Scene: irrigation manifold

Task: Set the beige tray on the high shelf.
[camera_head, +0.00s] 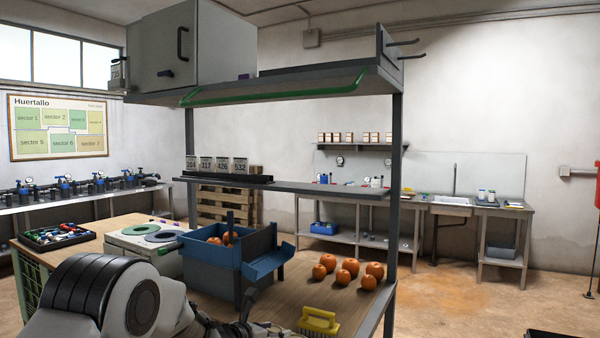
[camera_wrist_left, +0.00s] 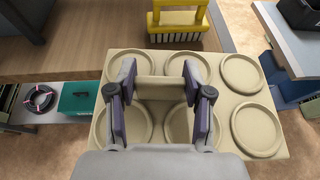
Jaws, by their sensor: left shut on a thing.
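The beige tray (camera_wrist_left: 212,88) has several round recesses and shows in the left wrist view. My left gripper (camera_wrist_left: 158,88) is shut on a raised beige grip in the tray's middle. In the head view my left arm comes in at the bottom left, and the tray is not visible there. The high shelf (camera_head: 290,88) is a grey board with a green front strip, at the top of the rack. My right gripper is not in view.
A grey cabinet (camera_head: 165,45) stands on the high shelf's left part; the right part looks clearer. Below are a middle shelf (camera_head: 320,188) with number cards, a blue crate (camera_head: 210,262), several orange fruits (camera_head: 342,278) and a yellow brush (camera_head: 318,320), also in the wrist view (camera_wrist_left: 178,20).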

